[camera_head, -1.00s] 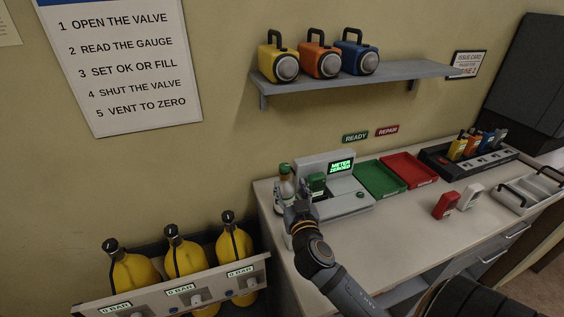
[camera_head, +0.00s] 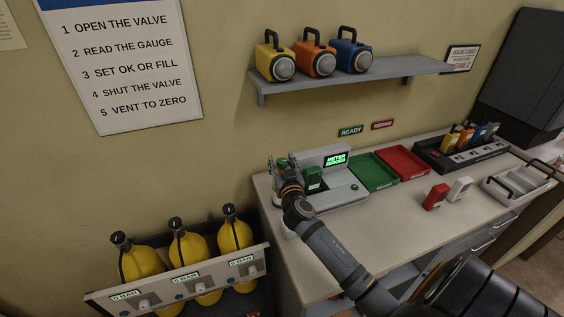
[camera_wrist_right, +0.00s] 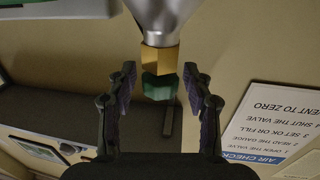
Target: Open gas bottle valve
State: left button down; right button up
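The gas bottle shows in the right wrist view as a silver body (camera_wrist_right: 162,18) with a brass collar (camera_wrist_right: 160,58) and a green valve knob (camera_wrist_right: 160,87). My right gripper (camera_wrist_right: 158,82) is open, with one finger on each side of the knob and visible gaps between. In the head view, my right gripper (camera_head: 283,170) is at the console's left end, at the bottle's top. The gripper and wrist hide most of the bottle there. My left gripper is not in view.
The meter unit (camera_head: 340,190) with a lit screen stands just right of the gripper. Green (camera_head: 375,184) and red (camera_head: 404,175) trays lie beyond it. Yellow cylinders (camera_head: 186,246) stand in a rack at the lower left. A shelf (camera_head: 350,78) is on the wall above.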

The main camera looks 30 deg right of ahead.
grip_shut()
jog(key=shift+y, duration=0.3)
jog(key=n+t+y+b, duration=0.1)
jog(key=n+y, duration=0.2)
jog(key=y, duration=0.1)
jog(key=shift+f+y, duration=0.1)
jog(key=shift+y, duration=0.2)
jog(key=shift+n+y+b, duration=0.75)
jog(key=shift+n+y, duration=0.65)
jog(key=shift+y, duration=0.8)
jog(key=shift+o, duration=1.2)
grip_release()
